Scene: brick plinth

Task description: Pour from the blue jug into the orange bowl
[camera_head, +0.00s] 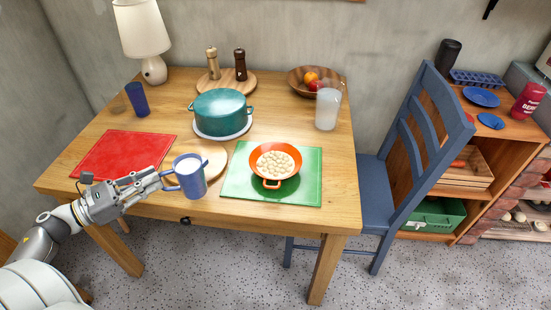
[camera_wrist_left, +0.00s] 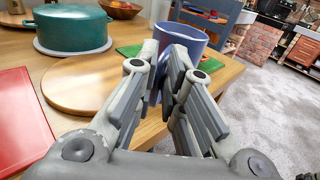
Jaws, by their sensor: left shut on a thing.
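The blue jug (camera_head: 190,177) is in the hold of my left gripper (camera_head: 163,181), near the table's front edge and in front of the round wooden board. It looks about upright. In the left wrist view the jug (camera_wrist_left: 183,38) shows between the shut fingers (camera_wrist_left: 165,75); its contents cannot be made out. The orange bowl (camera_head: 273,181) stands on the green mat to the right of the jug, apart from it, with pale round pieces inside. The bowl cannot be made out in the left wrist view. My right gripper is not in view.
The green mat (camera_head: 310,191) and round board (camera_head: 215,153) lie near the front edge. Behind stand a teal pot (camera_head: 221,108) and a frosted pitcher (camera_head: 327,110). A red mat (camera_head: 122,155) and blue cup (camera_head: 138,99) are left. A blue chair (camera_head: 373,195) stands right.

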